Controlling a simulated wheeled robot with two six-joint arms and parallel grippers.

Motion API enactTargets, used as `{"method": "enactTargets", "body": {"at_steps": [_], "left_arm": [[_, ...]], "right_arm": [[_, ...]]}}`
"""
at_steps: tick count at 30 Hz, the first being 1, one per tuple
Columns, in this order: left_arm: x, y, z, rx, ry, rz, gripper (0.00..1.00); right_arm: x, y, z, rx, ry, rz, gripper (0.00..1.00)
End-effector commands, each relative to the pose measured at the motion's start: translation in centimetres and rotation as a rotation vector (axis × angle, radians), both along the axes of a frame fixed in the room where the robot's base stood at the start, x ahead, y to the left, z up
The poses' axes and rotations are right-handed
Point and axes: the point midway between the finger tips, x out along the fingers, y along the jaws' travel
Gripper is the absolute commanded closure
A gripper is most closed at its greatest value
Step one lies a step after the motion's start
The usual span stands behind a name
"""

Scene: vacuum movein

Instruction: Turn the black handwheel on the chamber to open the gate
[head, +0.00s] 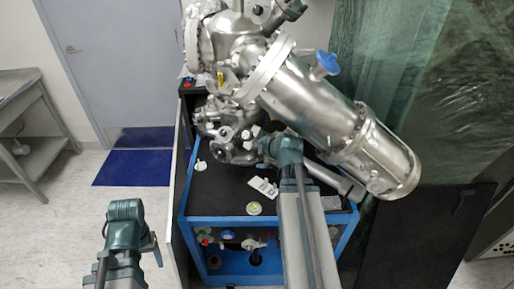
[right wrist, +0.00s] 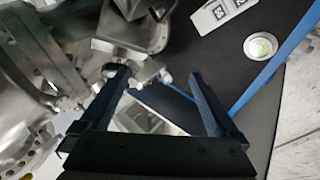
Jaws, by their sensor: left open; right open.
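The shiny metal chamber (head: 232,45) stands on a black-topped blue frame, with a long metal cylinder (head: 318,105) running down to the right. Small dark round parts show on its lower ports (head: 225,131); I cannot tell for sure which is the black handwheel. My right gripper (head: 266,148) is close to these lower ports. In the right wrist view its two dark fingers (right wrist: 160,78) are apart, with a small metal fitting (right wrist: 148,76) showing between them, and no grip on it is visible. My left gripper (head: 130,215) is open, low at the left, away from the chamber.
The blue frame (head: 270,219) carries a white marked block (head: 263,187) and a round green-white item (head: 254,208) on its black top. A blue knob (head: 326,62) sticks out from the cylinder. A grey bench (head: 27,130) stands far left.

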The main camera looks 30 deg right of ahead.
Motion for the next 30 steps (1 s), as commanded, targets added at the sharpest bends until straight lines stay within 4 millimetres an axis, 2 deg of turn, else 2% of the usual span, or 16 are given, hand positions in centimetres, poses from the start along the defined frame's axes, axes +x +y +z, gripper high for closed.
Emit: {"method": "enactTargets", "body": {"at_steps": [14,17,20,24,30], "left_arm": [[0.0,0.0,-0.2,0.0,0.0,0.0,0.33],[0.0,0.0,-1.0,0.0,0.0,0.0,0.33],[0.0,0.0,-2.4,0.0,0.0,0.0,0.33],[0.0,0.0,-4.5,0.0,0.0,0.0,0.33],[0.0,0.0,-7.3,0.0,0.0,0.0,0.33]], "right_arm": [[-0.3,0.1,-0.3,0.003,0.006,-0.01,0.04],[-0.3,0.5,-1.6,0.018,0.037,-0.053,0.04],[-0.2,1.1,-3.7,0.038,0.087,-0.148,0.04],[-0.2,1.7,-6.6,0.049,0.141,-0.35,0.04],[0.1,2.1,-8.8,0.03,0.1,-0.663,0.04]]}}
